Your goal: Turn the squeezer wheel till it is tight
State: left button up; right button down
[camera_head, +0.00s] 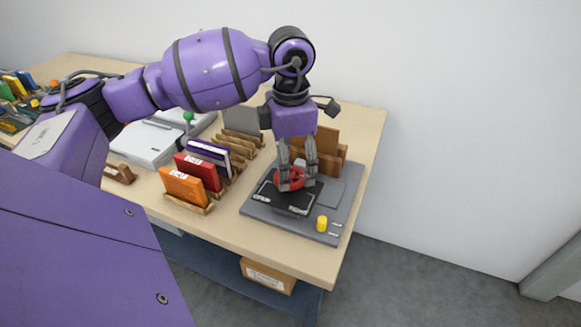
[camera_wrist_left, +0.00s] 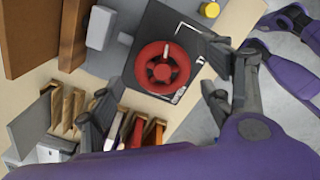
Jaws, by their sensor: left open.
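The red squeezer wheel (camera_head: 289,180) sits on the black plate of a grey press base (camera_head: 262,209) near the table's right end. In the left wrist view the wheel (camera_wrist_left: 148,82) is a round red handwheel with spokes and a pale mark on its rim. My left gripper (camera_head: 298,184) points down over the wheel with its fingers open. In the left wrist view its fingers stand apart on either side of the wheel. I cannot tell whether they touch the rim.
A yellow knob (camera_head: 322,224) stands on the base's front corner. Brown boards (camera_head: 327,140) stand behind the wheel. Racks with an orange book (camera_head: 184,188) and a red book (camera_head: 197,172) are close on the left. The table (camera_head: 285,243) ends just right of the base.

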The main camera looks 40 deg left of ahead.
aim_at(291, 174)
pick_arm(q)
notch_tip(291, 174, up, 10)
jog(key=shift+r, duration=0.2)
